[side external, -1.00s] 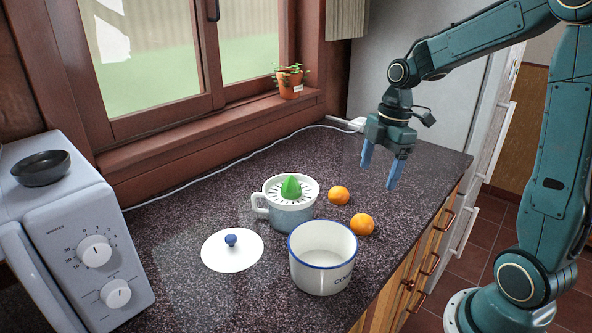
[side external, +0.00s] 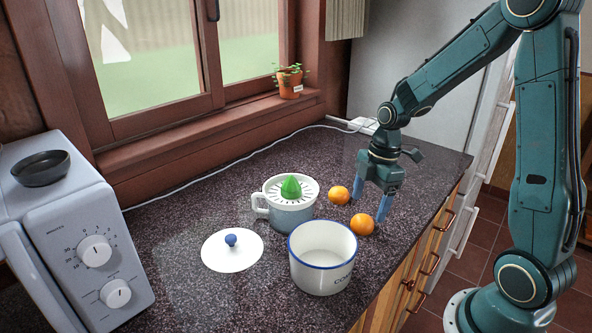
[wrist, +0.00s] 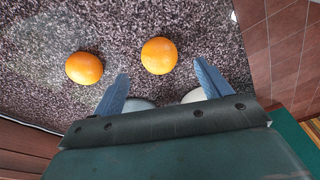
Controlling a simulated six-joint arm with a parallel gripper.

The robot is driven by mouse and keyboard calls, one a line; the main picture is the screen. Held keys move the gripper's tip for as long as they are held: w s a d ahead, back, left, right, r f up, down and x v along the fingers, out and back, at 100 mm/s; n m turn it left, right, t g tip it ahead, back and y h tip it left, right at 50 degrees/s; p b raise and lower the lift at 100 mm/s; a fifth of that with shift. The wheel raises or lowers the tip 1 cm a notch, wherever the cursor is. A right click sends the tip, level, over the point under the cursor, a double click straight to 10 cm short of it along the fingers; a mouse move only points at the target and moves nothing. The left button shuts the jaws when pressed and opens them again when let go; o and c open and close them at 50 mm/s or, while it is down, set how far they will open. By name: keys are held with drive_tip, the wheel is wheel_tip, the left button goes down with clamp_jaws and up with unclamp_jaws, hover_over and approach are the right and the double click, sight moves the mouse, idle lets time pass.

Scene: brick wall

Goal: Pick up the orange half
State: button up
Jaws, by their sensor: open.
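Two orange pieces lie on the dark speckled counter in the side view. One orange piece (side external: 338,195) is farther back, beside the juicer; the other orange piece (side external: 361,224) is nearer the counter's front edge, behind the white pot. My gripper (side external: 370,203) is open and low over the counter by the two pieces. In the wrist view my gripper (wrist: 163,84) has its blue fingers spread, with one orange piece (wrist: 159,55) just beyond the gap between them. The other piece (wrist: 84,68) lies to the left of the fingers. Nothing is held.
A juicer with a green cone (side external: 291,203) stands left of the oranges. A white pot with a blue rim (side external: 323,276) is in front, and its lid (side external: 232,257) lies flat. A microwave (side external: 85,240) stands at left.

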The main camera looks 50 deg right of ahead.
sight(364, 216)
drive_tip(key=shift+w+a+f, duration=0.1)
drive_tip(key=shift+a+f, duration=0.1)
drive_tip(key=shift+f, duration=1.05)
drive_tip(key=shift+w+a+f, duration=0.1)
drive_tip(key=shift+a+f, duration=0.05)
drive_tip(key=shift+f, duration=1.1)
drive_tip(key=c, duration=1.2)
drive_tip(key=shift+r, duration=0.1)
wheel_tip(364, 216, up, 20)
drive_tip(key=shift+f, duration=0.1)
drive_tip(key=w+a, duration=0.3)
drive_tip(key=w, duration=0.2)
drive_tip(key=w+a, duration=0.3)
drive_tip(key=w, duration=0.2)
drive_tip(key=w+a+r, duration=0.1)
drive_tip(key=w+a, duration=0.2)
drive_tip(key=w, duration=0.1)
drive_tip(key=shift+w+a, duration=0.1)
drive_tip(key=shift+w, duration=0.3)
